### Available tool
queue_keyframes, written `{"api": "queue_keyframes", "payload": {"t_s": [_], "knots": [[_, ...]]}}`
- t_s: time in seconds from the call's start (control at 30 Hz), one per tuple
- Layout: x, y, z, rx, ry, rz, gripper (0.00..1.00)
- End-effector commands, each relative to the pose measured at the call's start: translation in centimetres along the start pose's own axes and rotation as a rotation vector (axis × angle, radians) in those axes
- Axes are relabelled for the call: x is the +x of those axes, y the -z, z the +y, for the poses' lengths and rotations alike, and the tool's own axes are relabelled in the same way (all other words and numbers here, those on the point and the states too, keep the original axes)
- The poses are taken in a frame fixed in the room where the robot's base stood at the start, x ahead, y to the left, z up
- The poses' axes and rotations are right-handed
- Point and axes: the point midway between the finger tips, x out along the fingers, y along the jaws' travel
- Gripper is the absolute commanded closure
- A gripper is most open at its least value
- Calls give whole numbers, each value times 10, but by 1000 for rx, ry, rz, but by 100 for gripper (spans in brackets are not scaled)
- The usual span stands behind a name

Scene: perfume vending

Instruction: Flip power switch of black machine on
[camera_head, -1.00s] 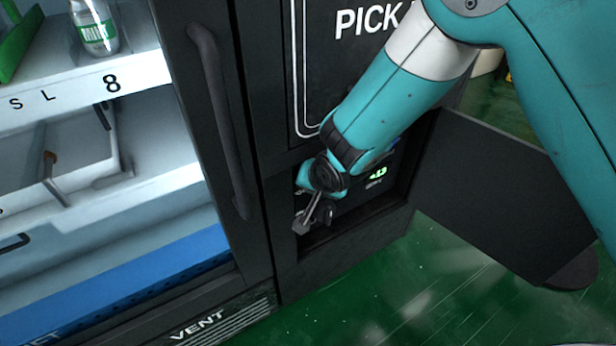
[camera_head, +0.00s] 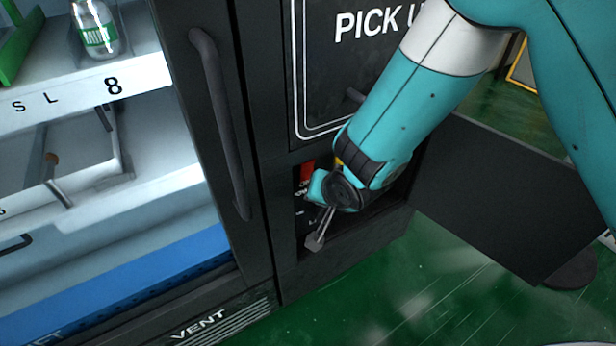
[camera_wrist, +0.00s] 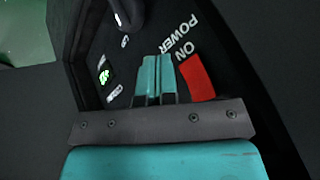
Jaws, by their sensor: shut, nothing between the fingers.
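The black machine (camera_head: 262,130) fills the middle of the head view. Its red power switch (camera_head: 307,172) shows in a low recess, just above and left of my gripper (camera_head: 317,187). In the wrist view the red switch (camera_wrist: 196,78) lies right of my gripper's teal fingers (camera_wrist: 156,62), beside the white words POWER and ON. My fingers are shut together with nothing between them, in front of the panel. A gap shows between them and the switch in the picture; contact cannot be told. Which way the switch is tipped is not clear.
A green-lit display (camera_wrist: 103,75) and a dark knob (camera_wrist: 128,14) sit on the same panel. An open black door panel (camera_head: 490,195) stands right of the recess. A door handle (camera_head: 220,120) is at left. Green floor lies below.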

Motion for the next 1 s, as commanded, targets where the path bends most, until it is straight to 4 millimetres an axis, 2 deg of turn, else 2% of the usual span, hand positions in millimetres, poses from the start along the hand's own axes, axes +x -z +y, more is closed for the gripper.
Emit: {"api": "queue_keyframes", "payload": {"t_s": [0.23,0.77,0.87,0.97,1.0], "knots": [[-14,-10,10,-1,0,0,100],[-16,-11,11,0,0,0,100],[-26,-5,12,-2,-5,-14,100],[-55,7,14,-17,-15,-61,100],[-71,12,15,-32,-18,-91,100]]}}
